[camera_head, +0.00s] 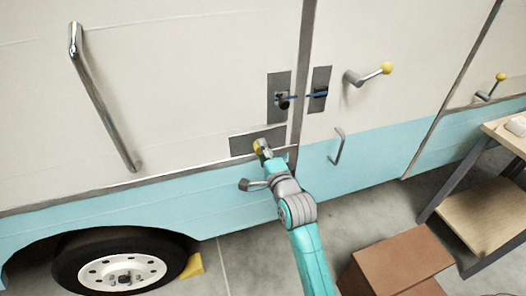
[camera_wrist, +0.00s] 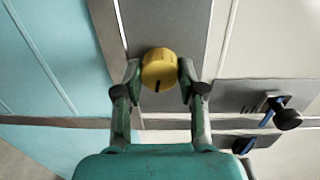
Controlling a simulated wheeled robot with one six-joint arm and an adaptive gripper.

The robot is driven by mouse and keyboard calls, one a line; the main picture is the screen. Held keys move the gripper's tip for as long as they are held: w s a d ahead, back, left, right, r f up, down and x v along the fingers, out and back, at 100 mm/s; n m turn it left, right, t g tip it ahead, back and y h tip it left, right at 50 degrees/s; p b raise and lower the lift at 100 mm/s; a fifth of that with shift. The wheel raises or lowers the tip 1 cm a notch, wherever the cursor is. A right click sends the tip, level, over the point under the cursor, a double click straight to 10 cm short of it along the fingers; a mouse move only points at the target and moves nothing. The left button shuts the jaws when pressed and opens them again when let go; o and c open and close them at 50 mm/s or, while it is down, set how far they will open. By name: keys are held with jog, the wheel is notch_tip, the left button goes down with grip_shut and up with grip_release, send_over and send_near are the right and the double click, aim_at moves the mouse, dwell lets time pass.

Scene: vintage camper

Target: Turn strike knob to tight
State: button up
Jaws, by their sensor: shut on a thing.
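The strike knob, a yellow round knob (camera_wrist: 158,66), is in the wrist view on a dark grey plate (camera_wrist: 184,22). A short black mark on the knob points toward the bottom of that picture. My gripper (camera_wrist: 160,76) has one finger on each side of the knob and is shut on it. In the head view the knob (camera_head: 257,146) is partly hidden by my gripper (camera_head: 263,150), low on the camper's cream side, left of the vertical dark seam. No lettering is legible on the plate.
Above are two dark plates with a black knob (camera_head: 284,104) and a blue bar (camera_head: 298,96). A lever with a yellow ball (camera_head: 386,68) and a small handle (camera_head: 339,147) are to the right. Brown boxes (camera_head: 398,262) and a wooden table (camera_head: 482,205) stand at lower right.

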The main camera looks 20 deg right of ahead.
jog(key=n, duration=0.9)
jog(key=n+h, duration=0.1)
jog(key=n, duration=0.9)
jog(key=shift+a+f+h, duration=0.1)
jog(key=shift+f+h, duration=0.05)
jog(key=shift+h, duration=0.15)
dwell(0.5)
jog(key=o, duration=1.1)
jog(key=shift+o, duration=0.2)
jog(key=s, duration=1.2)
jog(key=shift+a+r, duration=0.25)
jog(key=shift+a, duration=0.1)
